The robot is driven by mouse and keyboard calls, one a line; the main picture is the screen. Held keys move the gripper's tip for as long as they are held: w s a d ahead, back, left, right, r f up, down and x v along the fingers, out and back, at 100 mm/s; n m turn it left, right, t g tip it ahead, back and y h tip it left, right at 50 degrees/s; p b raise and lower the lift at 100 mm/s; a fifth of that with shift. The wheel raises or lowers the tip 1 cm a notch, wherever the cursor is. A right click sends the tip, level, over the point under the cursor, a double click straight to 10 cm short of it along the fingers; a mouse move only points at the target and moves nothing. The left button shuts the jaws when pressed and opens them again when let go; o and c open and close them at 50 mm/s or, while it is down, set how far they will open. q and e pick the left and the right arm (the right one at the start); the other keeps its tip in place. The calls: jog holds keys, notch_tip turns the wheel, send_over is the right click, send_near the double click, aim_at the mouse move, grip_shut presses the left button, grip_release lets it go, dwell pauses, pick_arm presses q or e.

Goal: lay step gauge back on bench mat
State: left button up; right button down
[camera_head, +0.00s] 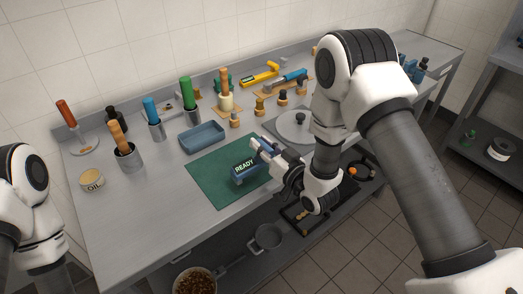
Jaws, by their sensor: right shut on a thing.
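The step gauge appears to be the blue block (251,177) with a dark label reading "READY". It is at the right part of the green bench mat (212,178). My right gripper (264,152) reaches in from the right and is shut on it; the fingers hide its right end. I cannot tell whether the block touches the mat or is slightly above it. My left arm shows at the left edge, but its gripper is out of view.
A blue tray (203,137) lies behind the mat. A round metal lid (293,124) is behind my right gripper. The mat's left part and the bench front left are clear.

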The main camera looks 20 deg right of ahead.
jog(key=f, duration=0.2)
jog(key=f+p, duration=0.1)
jog(key=f, duration=0.1)
jog(key=shift+w, duration=0.35)
jog(key=shift+s, duration=0.15)
jog(key=c, duration=1)
grip_release()
jog(key=shift+o, duration=0.2)
